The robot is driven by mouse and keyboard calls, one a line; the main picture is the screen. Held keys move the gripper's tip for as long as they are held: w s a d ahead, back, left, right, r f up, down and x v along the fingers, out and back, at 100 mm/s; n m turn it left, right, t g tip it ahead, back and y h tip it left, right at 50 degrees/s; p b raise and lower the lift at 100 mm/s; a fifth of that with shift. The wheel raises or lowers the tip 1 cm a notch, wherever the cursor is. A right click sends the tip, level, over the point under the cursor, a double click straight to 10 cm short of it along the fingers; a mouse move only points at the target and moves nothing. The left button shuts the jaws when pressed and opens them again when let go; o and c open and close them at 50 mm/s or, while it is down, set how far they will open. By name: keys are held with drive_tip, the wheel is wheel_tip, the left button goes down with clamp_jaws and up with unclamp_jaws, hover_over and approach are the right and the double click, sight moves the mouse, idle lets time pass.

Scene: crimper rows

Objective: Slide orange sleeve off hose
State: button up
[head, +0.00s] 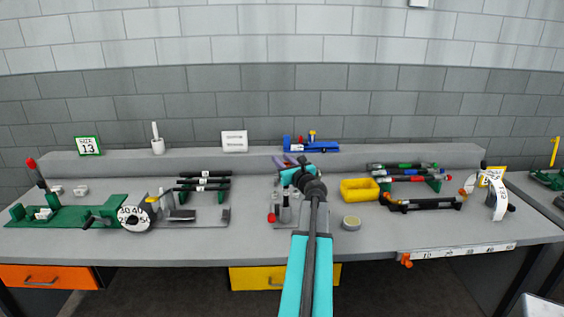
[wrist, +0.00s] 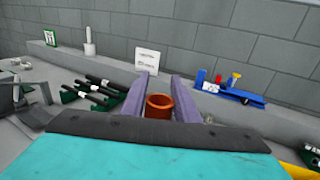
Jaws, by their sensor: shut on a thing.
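My gripper (head: 291,161) is over the middle of the bench. In the wrist view its two purple fingers (wrist: 157,95) are shut on an orange sleeve (wrist: 159,107). The sleeve is a short hollow ring, and I look into its open upper end; no hose shows inside it. Its lower part is hidden behind my wrist. At the right, a black hose (head: 424,204) lies in a holder, with small orange parts near its ends. Green and red marked hoses (head: 402,172) lie on a rack behind it.
Black hoses with white labels (head: 203,181) lie on a rack at left. A yellow bin (head: 359,189) and a round tin (head: 351,223) stand right of my arm. A blue fixture (head: 311,146) sits on the back ledge. Small upright tools (head: 286,210) stand close beside my arm.

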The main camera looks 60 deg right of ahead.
drive_tip(key=shift+r+p, duration=1.5)
drive_tip(key=shift+r, duration=0.45)
